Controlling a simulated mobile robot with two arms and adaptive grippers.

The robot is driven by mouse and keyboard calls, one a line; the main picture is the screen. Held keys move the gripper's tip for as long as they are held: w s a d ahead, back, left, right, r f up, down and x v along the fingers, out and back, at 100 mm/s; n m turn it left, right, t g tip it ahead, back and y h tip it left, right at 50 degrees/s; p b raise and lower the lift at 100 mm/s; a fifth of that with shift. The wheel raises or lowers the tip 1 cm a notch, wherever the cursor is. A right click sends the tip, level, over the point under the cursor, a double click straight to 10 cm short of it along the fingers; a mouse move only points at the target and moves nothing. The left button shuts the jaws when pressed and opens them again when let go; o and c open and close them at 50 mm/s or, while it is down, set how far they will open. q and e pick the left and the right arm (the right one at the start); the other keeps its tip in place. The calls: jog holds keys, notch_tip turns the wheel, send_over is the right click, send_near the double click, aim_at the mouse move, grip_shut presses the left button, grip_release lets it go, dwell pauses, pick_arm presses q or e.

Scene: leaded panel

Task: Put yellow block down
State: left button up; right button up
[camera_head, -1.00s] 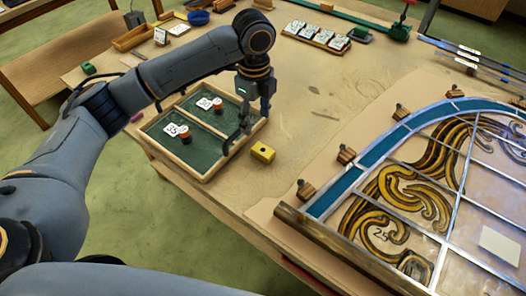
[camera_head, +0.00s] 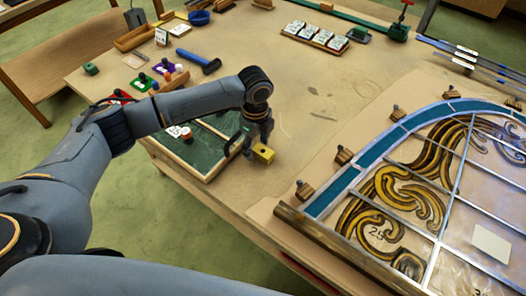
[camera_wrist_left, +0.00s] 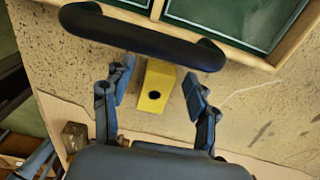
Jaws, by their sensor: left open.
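The yellow block (camera_head: 264,154) stands on the table just right of the green-lined tray (camera_head: 205,174). A dark round hole shows in its face in the left wrist view (camera_wrist_left: 154,91). My left gripper (camera_head: 258,146) is low at the block, partly hiding it in the head view. In the left wrist view its two fingers (camera_wrist_left: 158,88) are open, one on each side of the block, with visible gaps. I cannot tell exactly how the block's underside meets the table. My right gripper is not in view.
A dark curved handle (camera_wrist_left: 140,37) on the tray's near side arches close to the fingers. The leaded panel (camera_head: 420,190) lies to the right, with wooden blocks (camera_head: 304,190) along its edge. A blue-handled tool (camera_head: 198,61) lies behind my arm. The table's middle is clear.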

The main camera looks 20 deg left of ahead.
pick_arm(q)
jog(key=shift+c, duration=0.4)
grip_shut()
jog(key=shift+r, duration=0.1)
